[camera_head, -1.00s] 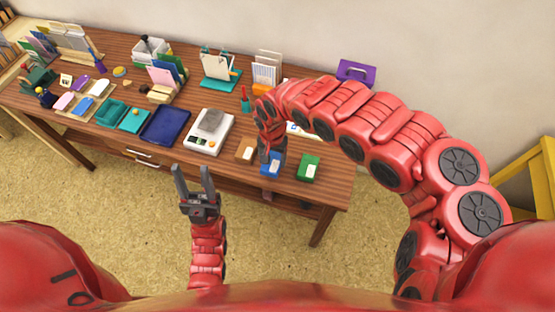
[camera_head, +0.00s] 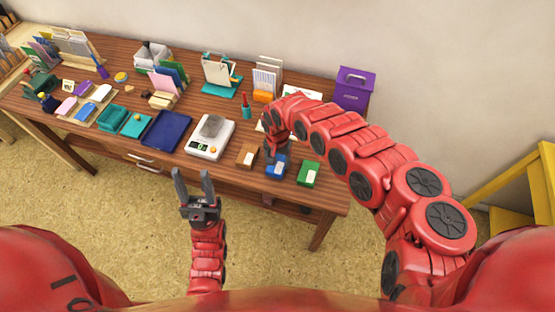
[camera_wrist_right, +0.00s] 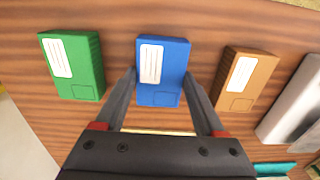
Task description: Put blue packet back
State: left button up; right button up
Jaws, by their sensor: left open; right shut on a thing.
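The blue packet (camera_head: 277,168) is near the front right edge of the desk, between the brown packet (camera_head: 246,155) and the green packet (camera_head: 308,173). My right gripper (camera_head: 270,151) is shut on it. In the right wrist view the blue packet (camera_wrist_right: 162,66) sits between the two fingertips (camera_wrist_right: 161,77), its white label towards the camera. The green packet (camera_wrist_right: 72,65) and brown packet (camera_wrist_right: 246,78) stand apart on either side. I cannot tell whether the blue packet touches the desk. My left gripper (camera_head: 192,178) is open and empty in front of the desk.
A scale (camera_head: 209,146) with a grey block on it stands left of the packets, then a dark blue tray (camera_head: 166,131). A purple box (camera_head: 354,89) stands at the back right. The desk right of the green packet is clear.

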aim_at(278, 162)
jog(key=shift+f, duration=0.2)
jog(key=o, duration=1.5)
jog(key=shift+r, duration=0.1)
jog(key=shift+r, duration=0.2)
jog(key=shift+w+r, duration=0.15)
jog(key=shift+r, duration=0.15)
jog(key=shift+a+r+b, duration=0.1)
jog(key=shift+r+b, duration=0.55)
jog(key=shift+r, duration=4.95)
